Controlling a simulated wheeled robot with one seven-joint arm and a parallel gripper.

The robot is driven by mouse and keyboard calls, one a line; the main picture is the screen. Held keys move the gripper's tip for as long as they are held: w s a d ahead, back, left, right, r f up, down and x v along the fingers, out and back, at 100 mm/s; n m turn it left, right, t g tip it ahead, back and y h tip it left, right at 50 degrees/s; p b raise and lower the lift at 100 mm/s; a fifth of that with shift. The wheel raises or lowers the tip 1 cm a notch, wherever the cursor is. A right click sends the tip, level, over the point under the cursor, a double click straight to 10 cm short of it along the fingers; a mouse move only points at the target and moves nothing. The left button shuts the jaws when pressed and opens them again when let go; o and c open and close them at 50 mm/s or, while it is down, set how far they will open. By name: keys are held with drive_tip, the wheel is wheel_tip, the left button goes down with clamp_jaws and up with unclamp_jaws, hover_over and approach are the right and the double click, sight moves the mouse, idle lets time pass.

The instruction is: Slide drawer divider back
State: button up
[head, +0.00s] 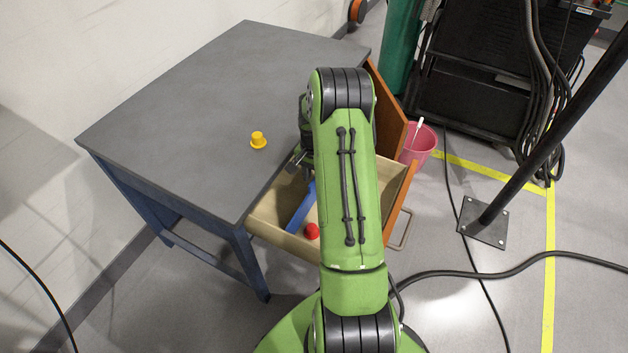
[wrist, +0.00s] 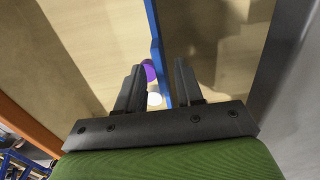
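The drawer (head: 268,210) stands open from the grey-topped table. Its pale inside holds a blue divider (head: 301,210), which is partly hidden by my arm in the head view. In the wrist view the divider (wrist: 156,40) is a thin blue strip running between my fingers. My gripper (wrist: 159,66) is open, with one finger on each side of the strip and visible gaps. I cannot tell how deep the fingertips reach. In the head view my gripper (head: 294,163) is over the drawer's table-side part, mostly hidden.
A red ball (head: 312,231) lies in the drawer near the divider. Purple (wrist: 149,70) and white (wrist: 154,99) items show between my fingers. A yellow object (head: 258,140) stands on the tabletop (head: 200,95). An open brown door (head: 386,110) and pink bin (head: 420,146) are beyond the arm.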

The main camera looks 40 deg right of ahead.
drive_tip(key=shift+f, duration=0.3)
drive_tip(key=shift+c, duration=0.4)
clamp_jaws()
idle(0.8)
